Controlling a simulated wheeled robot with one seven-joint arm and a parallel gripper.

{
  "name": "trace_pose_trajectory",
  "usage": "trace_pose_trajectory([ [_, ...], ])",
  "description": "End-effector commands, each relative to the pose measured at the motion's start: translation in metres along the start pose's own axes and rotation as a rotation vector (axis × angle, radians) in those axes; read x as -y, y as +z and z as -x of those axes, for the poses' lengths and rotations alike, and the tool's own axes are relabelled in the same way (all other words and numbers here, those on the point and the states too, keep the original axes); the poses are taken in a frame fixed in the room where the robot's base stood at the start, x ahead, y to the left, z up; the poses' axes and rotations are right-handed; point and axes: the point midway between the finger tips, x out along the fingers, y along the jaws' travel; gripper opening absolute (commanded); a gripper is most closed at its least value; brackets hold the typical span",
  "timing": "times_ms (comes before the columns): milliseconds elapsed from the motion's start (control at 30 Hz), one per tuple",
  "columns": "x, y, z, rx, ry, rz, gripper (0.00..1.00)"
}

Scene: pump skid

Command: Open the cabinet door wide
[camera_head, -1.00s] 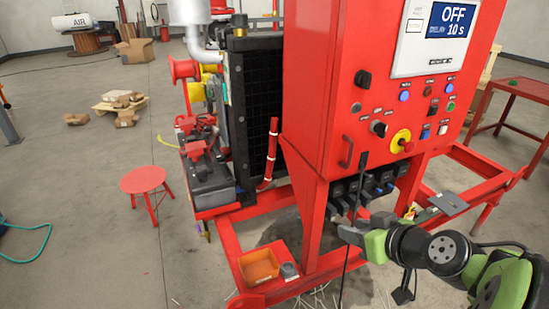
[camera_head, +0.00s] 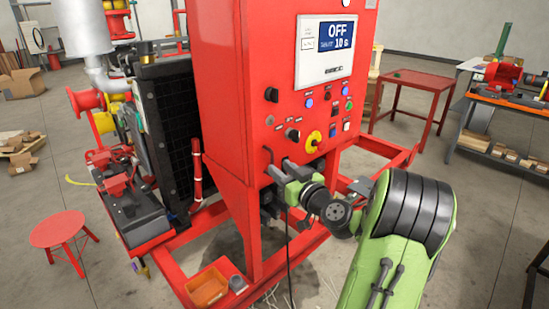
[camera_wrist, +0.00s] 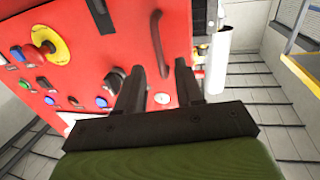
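The red cabinet (camera_head: 222,90) stands on the skid frame, and its door (camera_head: 285,120) carries a display, knobs and buttons. The door looks shut. A dark red handle (camera_head: 268,160) is at the door's lower left edge; in the wrist view the handle (camera_wrist: 158,45) lies just beyond my fingers. My gripper (camera_head: 280,170) is in front of the door's lower part, close to the handle. In the wrist view my gripper (camera_wrist: 158,85) has its two dark fingers apart with nothing between them. The fingertips look short of the handle, though the exact gap is hard to tell.
A yellow-ringed red stop button (camera_head: 313,141) and black knobs (camera_head: 292,134) stick out near my arm. A black cable (camera_head: 290,255) hangs below the cabinet. An orange tray (camera_head: 207,288) sits on the frame. A red stool (camera_head: 58,232) and a red table (camera_head: 412,90) stand apart.

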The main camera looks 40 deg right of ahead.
Motion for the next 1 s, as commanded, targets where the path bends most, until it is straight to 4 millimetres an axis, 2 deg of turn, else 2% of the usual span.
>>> trace_pose_trajectory([
  [100,0.001,-0.003,-0.023,-0.001,-0.003,-0.001,0.36],
  [200,0.001,-0.002,-0.034,-0.001,-0.002,0.0,0.36],
  [500,0.0,0.0,-0.038,0.0,0.0,-0.001,0.36],
  [733,0.0,0.0,-0.038,0.0,0.0,-0.001,0.01],
  [1000,0.0,0.0,-0.037,0.0,0.0,-0.001,0.0],
])
